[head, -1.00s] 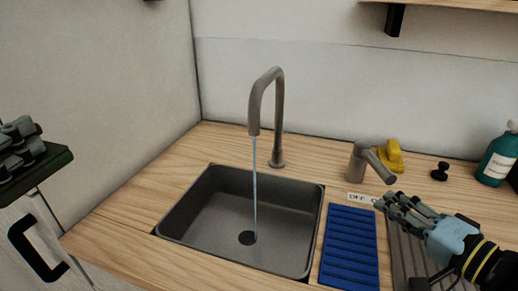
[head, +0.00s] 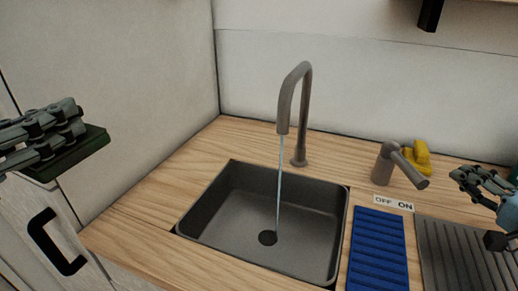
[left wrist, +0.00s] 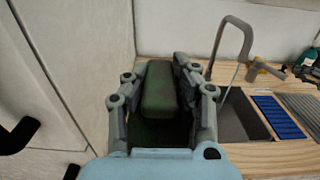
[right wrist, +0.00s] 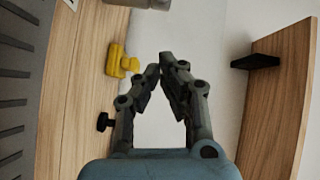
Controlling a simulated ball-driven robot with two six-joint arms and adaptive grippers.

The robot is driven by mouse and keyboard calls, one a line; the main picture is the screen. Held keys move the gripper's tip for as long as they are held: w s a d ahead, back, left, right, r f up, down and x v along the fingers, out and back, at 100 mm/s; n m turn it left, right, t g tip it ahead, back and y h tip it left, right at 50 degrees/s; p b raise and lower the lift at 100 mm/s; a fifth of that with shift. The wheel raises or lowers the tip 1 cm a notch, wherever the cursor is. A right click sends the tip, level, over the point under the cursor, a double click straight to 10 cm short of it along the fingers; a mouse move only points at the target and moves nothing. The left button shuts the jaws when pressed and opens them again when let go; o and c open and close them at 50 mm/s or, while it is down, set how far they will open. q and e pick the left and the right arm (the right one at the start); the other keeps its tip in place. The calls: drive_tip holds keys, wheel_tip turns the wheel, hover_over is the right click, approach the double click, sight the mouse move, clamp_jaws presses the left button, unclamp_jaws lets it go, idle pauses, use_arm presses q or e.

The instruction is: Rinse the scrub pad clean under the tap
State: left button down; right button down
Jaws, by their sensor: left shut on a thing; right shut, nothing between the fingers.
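The dark green scrub pad (head: 82,153) is held by my left gripper (head: 78,125) at the left of the head view, well to the left of the sink. The left wrist view shows the pad (left wrist: 159,90) between the fingers. The grey tap (head: 304,110) runs a thin stream of water (head: 280,185) into the dark sink (head: 215,220). The tap's lever handle (head: 392,165) stands behind the OFF/ON label (head: 393,202), its lever pointing right. My right gripper (head: 462,180) is shut and empty, to the right of the lever and apart from it.
A blue ribbed mat (head: 378,250) and a grey ribbed drainer (head: 460,255) lie right of the sink. A yellow object (head: 422,158) stands behind the lever. A cabinet with a black handle (head: 55,242) is below the left gripper. Air above the sink is clear.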

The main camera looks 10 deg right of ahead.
use_arm(q)
drive_tip(key=shift+f+b, duration=0.35)
drive_tip(key=shift+f, duration=0.3)
use_arm(e)
drive_tip(key=x, duration=0.3)
drive_tip(key=shift+a+f, duration=0.1)
drive_tip(key=shift+a, duration=0.25)
use_arm(q)
drive_tip(key=shift+r, duration=0.3)
use_arm(e)
drive_tip(key=shift+a+f, duration=0.1)
drive_tip(key=shift+a, duration=1)
drive_tip(key=shift+s+a, duration=0.1)
drive_tip(key=shift+a, duration=0.2)
drive_tip(key=shift+a+f, duration=0.15)
drive_tip(key=shift+a, duration=0.05)
use_arm(q)
drive_tip(key=shift+f, duration=0.35)
use_arm(e)
drive_tip(key=shift+s+a+f, duration=0.1)
drive_tip(key=shift+s+a, duration=0.15)
drive_tip(key=shift+a, duration=0.8)
use_arm(q)
drive_tip(key=shift+f, duration=0.2)
use_arm(e)
drive_tip(key=shift+s+a, duration=0.1)
drive_tip(key=shift+a, duration=0.4)
use_arm(q)
drive_tip(key=shift+r, duration=0.1)
